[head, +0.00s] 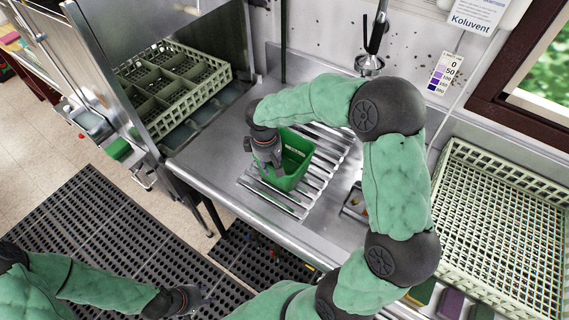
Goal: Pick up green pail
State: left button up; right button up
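The green pail (292,172) stands upright on the slatted metal rack of the steel counter, near the middle of the head view. My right gripper (268,164) points down at the pail's left side, and its fingers overlap the pail's rim and wall. The gripper covers part of the rim, so I cannot tell whether the fingers are closed on it. My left gripper (198,300) is low at the left, over the dark floor mat, away from the pail. Its fingers are too small to tell open from shut.
A beige dish rack (205,82) sits in the dishwasher at the left. A large beige crate (500,235) stands at the right. A spray tap (370,62) hangs behind the counter. Coloured sponges (450,303) lie at the lower right. My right arm arches over the counter.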

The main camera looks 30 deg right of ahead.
aim_at(272, 176)
jog(key=shift+w+d+f, duration=0.1)
jog(key=shift+d+f, duration=0.05)
jog(key=shift+f, duration=1.05)
notch_tip(272, 176, down, 4)
jog(key=shift+d+b, duration=0.15)
jog(key=shift+b, duration=0.4)
grip_shut()
